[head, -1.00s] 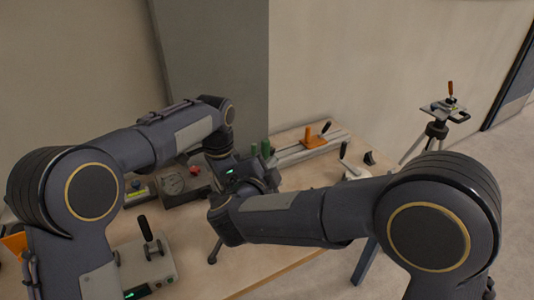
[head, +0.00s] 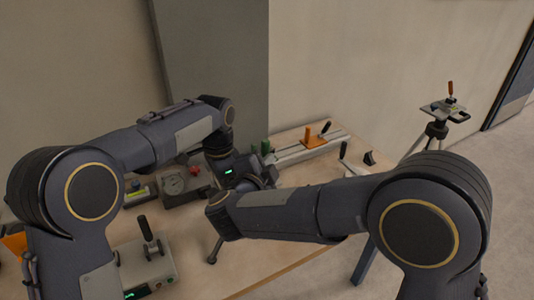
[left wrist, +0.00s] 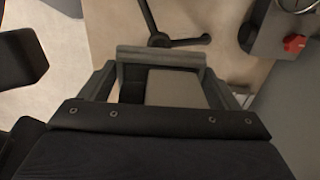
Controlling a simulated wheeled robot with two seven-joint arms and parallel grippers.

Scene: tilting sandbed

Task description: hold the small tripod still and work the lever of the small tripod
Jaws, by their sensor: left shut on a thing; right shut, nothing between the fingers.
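The small tripod is mostly hidden behind my arms in the head view. One dark leg with a round foot (head: 213,250) shows below my right wrist. In the left wrist view, dark splayed legs of the small tripod (left wrist: 160,39) show just beyond the fingers. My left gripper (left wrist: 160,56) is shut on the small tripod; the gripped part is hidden. My right gripper (head: 266,174) is shut and empty, close to the left hand and partly covered by my arm. I cannot make out the tripod's lever, nor whether the right gripper touches it.
A grey box with a black lever (head: 147,262) stands at the front left of the wooden table (head: 285,250). A gauge box (head: 180,187) with a red knob is behind it. A rail with an orange clamp (head: 312,140) lies at the back. A tall tripod (head: 437,130) stands off the table.

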